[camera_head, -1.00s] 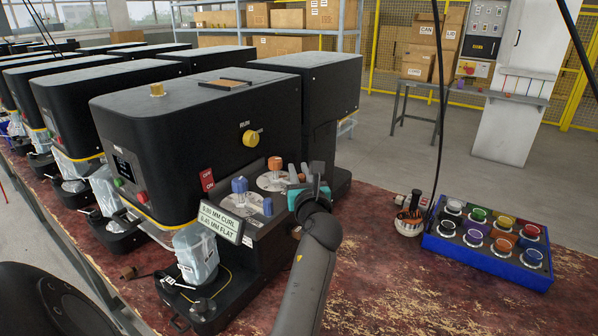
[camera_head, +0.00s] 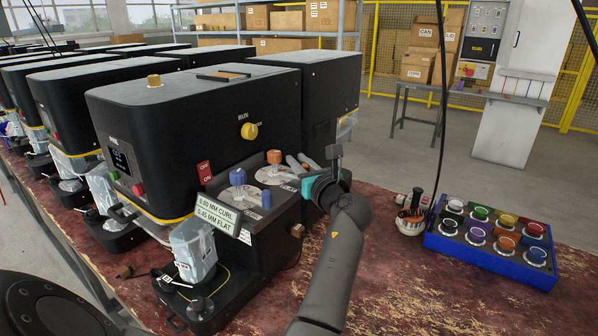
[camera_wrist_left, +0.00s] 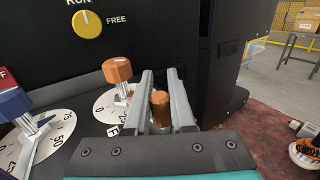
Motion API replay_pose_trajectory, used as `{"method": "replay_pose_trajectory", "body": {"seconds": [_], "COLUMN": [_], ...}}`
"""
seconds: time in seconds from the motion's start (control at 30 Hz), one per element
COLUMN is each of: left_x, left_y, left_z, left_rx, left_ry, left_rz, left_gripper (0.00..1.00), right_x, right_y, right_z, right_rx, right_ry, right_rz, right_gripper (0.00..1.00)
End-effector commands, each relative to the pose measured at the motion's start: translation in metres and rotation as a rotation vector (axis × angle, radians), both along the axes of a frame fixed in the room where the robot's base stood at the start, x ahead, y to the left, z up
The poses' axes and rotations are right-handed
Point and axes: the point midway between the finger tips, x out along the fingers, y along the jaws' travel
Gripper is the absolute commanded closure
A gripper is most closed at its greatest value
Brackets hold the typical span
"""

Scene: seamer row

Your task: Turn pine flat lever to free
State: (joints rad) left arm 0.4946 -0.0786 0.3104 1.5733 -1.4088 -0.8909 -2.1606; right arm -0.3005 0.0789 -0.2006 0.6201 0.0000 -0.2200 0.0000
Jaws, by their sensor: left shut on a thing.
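My left gripper (camera_head: 300,163) reaches over the right end of the nearest black machine's control deck. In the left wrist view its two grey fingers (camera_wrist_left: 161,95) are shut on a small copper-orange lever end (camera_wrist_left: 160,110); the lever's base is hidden. I take this to be the flat lever. Left of the fingers, a larger orange knob (camera_wrist_left: 118,72) stands on a white dial (camera_wrist_left: 112,108). In the head view, a blue knob (camera_head: 238,177) and a small blue lever (camera_head: 266,199) stand further left. My right gripper is not in view.
A yellow knob (camera_head: 249,131) on the machine face has RUN above it. A sign (camera_head: 217,215) reads curl and flat in millimetres. Right on the worn red bench are a small holder with tools (camera_head: 410,217) and a blue tray (camera_head: 490,262) of coloured caps.

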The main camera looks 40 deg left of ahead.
Motion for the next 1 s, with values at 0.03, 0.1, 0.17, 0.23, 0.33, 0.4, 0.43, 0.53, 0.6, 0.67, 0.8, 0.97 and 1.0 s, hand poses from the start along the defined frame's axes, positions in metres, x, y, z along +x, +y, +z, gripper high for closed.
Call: {"method": "replay_pose_trajectory", "body": {"seconds": [0.03,0.1,0.17,0.23,0.33,0.4,0.43,0.53,0.6,0.67,0.8,0.97,1.0], "left_x": [0.003,0.005,0.006,0.008,0.009,0.009,0.009,0.01,0.01,0.01,0.011,0.011,0.011], "left_y": [0.002,0.004,0.007,0.008,0.01,0.012,0.012,0.014,0.015,0.015,0.017,0.018,0.019], "left_z": [-0.002,-0.002,-0.001,-0.001,-0.001,-0.001,-0.001,-0.001,0.0,-0.001,-0.001,-0.001,-0.001], "left_rx": [0.0,0.002,0.002,0.003,0.003,0.003,0.002,0.002,0.002,0.001,0.0,0.0,0.0], "left_ry": [-0.001,-0.001,-0.002,-0.001,-0.001,-0.001,-0.001,-0.001,-0.001,-0.001,0.001,0.001,0.001], "left_rz": [0.04,0.097,0.144,0.194,0.258,0.298,0.314,0.363,0.394,0.417,0.466,0.508,0.517], "left_gripper": [1.0,1.0,1.0,1.0,1.0,1.0,1.0,1.0,1.0,1.0,1.0,1.0,1.0], "right_x": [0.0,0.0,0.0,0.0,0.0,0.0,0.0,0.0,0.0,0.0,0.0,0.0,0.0], "right_y": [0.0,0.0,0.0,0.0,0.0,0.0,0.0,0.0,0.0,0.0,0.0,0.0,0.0], "right_z": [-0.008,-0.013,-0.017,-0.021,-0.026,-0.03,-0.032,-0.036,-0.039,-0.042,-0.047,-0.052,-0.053], "right_rx": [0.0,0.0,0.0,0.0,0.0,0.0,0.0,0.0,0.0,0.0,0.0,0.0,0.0], "right_ry": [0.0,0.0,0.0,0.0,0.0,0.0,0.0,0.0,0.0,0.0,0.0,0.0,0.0], "right_rz": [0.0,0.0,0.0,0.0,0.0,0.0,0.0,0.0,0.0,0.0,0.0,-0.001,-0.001], "right_gripper": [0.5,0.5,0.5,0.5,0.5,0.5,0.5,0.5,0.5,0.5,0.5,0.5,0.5]}}
